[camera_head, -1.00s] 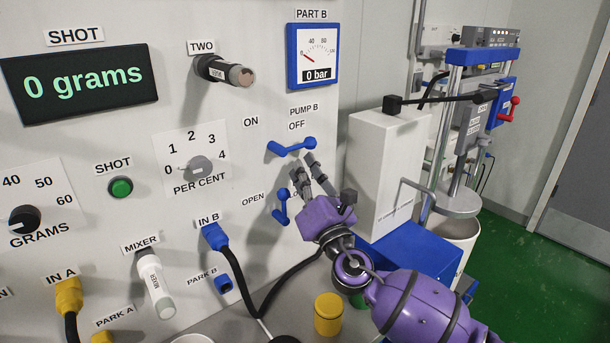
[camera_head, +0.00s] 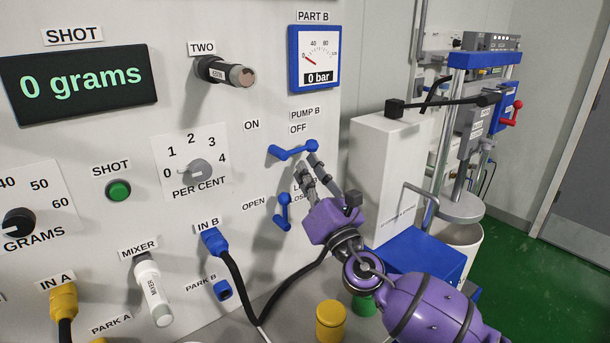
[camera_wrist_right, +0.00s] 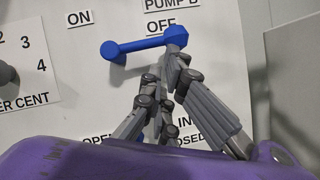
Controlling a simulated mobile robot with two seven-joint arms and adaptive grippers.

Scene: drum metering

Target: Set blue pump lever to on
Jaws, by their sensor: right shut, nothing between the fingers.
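The blue pump lever (camera_head: 293,151) is on the grey panel under the PUMP B label. It lies nearly level, with its right end just below the OFF label and its left end toward the ON label. In the right wrist view the blue lever (camera_wrist_right: 145,44) runs from under ON to a round end under OFF. My right gripper (camera_head: 307,162) is shut and empty, its fingertips just below the lever's right end. In the right wrist view the gripper (camera_wrist_right: 172,72) is close to that end; I cannot tell whether it touches. My left gripper is out of view.
A second blue lever (camera_head: 284,212) sits on the panel below, left of my right gripper. The PART B gauge (camera_head: 315,58) above reads 0 bar. A white box (camera_head: 385,165) stands right of the panel. A black cable (camera_head: 240,285) hangs from the IN B plug.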

